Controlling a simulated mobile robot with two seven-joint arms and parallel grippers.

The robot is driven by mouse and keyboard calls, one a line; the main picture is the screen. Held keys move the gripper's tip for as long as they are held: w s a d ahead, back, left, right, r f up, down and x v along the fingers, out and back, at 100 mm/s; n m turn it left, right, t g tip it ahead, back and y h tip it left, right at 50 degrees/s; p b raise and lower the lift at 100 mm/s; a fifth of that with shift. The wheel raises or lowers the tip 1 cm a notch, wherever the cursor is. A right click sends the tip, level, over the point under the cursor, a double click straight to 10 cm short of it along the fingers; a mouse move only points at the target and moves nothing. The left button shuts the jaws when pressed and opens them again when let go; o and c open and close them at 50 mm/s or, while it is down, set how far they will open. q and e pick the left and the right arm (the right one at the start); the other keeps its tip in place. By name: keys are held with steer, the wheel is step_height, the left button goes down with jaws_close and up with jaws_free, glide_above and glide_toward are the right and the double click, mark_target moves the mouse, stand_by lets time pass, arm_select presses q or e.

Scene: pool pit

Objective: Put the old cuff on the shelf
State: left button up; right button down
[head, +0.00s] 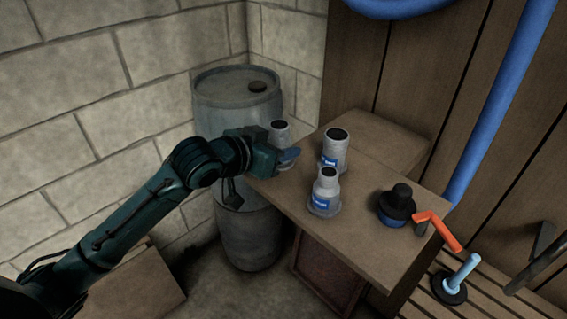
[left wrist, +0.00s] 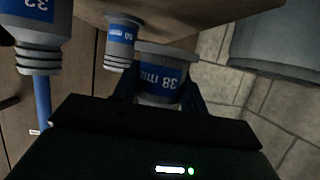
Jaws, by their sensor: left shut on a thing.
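My left gripper (head: 272,148) is shut on a grey cuff (head: 280,131) at the left end of a wooden board (head: 370,230). In the left wrist view this cuff (left wrist: 162,62) has a blue band reading 38 mm and sits between my fingers. I cannot tell whether its base touches the board. Two more grey cuffs with blue labels stand upright on the board: a wider one (head: 335,150) behind and a narrow-necked one (head: 325,190) in front. Nothing visible marks one as old. My right gripper is not in view.
A grey drum (head: 237,110) stands behind my left arm. A black cap-shaped piece with a blue base (head: 395,204) and an orange handle (head: 438,231) are at the board's right. A raised wooden ledge (head: 385,138) is behind. A blue pipe (head: 500,105) runs along the wall.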

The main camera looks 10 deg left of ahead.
arm_select(q)
steer(key=shift+f, duration=2)
steer(key=shift+f, duration=0.1)
steer(key=o, duration=1)
steer(key=v, duration=1.2)
steer(key=s+d+f+n+y, duration=0.1)
steer(key=s+f, duration=0.3)
steer(key=f, duration=0.5)
steer(key=s+d+f+y, duration=0.1)
steer(key=s+f, duration=0.4)
steer(key=f, duration=0.4)
steer(key=s+d+f+n+g+y+b, duration=0.1)
steer(key=s+f, duration=0.3)
steer(key=f, duration=0.5)
steer(key=shift+s+d+f+n, duration=0.2)
steer(key=shift+s+d+n, duration=0.05)
steer(key=shift+n, duration=0.05)
